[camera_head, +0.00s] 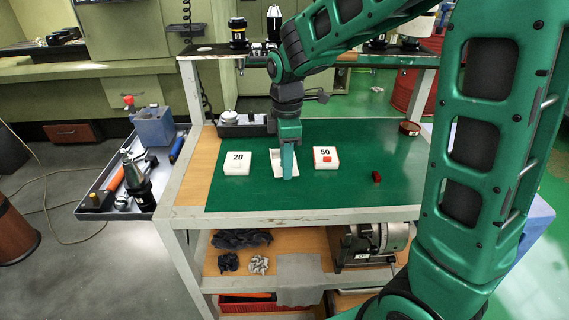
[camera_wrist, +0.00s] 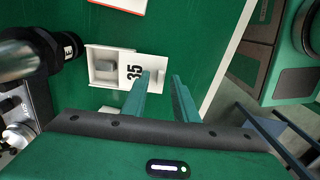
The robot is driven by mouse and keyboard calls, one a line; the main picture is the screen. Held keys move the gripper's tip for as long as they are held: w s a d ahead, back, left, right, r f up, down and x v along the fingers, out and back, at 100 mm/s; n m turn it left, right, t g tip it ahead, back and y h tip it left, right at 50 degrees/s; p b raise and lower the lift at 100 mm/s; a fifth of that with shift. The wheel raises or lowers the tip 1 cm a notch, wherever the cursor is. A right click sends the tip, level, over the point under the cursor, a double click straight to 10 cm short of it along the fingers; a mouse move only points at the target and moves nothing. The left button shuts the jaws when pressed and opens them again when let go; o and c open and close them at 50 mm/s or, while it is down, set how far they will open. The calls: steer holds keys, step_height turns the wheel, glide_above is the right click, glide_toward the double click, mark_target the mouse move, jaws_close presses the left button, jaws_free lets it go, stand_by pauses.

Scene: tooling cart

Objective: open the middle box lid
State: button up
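The middle box (camera_head: 276,168) is white and stands between the boxes marked 20 and 50 on the green mat. In the wrist view the middle box (camera_wrist: 92,66) shows an uncovered inside with a grey object (camera_wrist: 107,66) in it. Its lid (camera_wrist: 128,61), marked 35, sits displaced to the right and has a small raised tab (camera_wrist: 157,74). My gripper (camera_head: 287,175) is over the middle box and hides part of it. In the wrist view my gripper (camera_wrist: 162,76) is open, its fingers apart on either side of the tab. Whether they touch the lid cannot be told.
A small red block (camera_head: 376,177) and a round tin (camera_head: 410,128) lie farther right. The mat (camera_head: 300,198) is clear in front.

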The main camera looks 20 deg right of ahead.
step_height(320, 180, up, 10)
steer(key=shift+r, duration=0.25)
steer(key=shift+d, duration=0.1)
stand_by(0.5)
steer(key=s+d+f+m, duration=0.2)
steer(key=s+d+m, duration=0.9)
steer(key=s+d, duration=0.15)
steer(key=s+d+f+m, duration=0.2)
steer(key=s+d+m, duration=0.1)
steer(key=s+m, duration=0.2)
steer(key=s+d+f+m, duration=0.2)
steer(key=s+m, duration=0.3)
steer(key=s, duration=0.4)
steer(key=shift+d+f+m, duration=0.4)
steer(key=shift+f, duration=0.35)
steer(key=shift+w, duration=0.2)
steer(key=shift+w+f, duration=0.25)
steer(key=shift+w, duration=0.25)
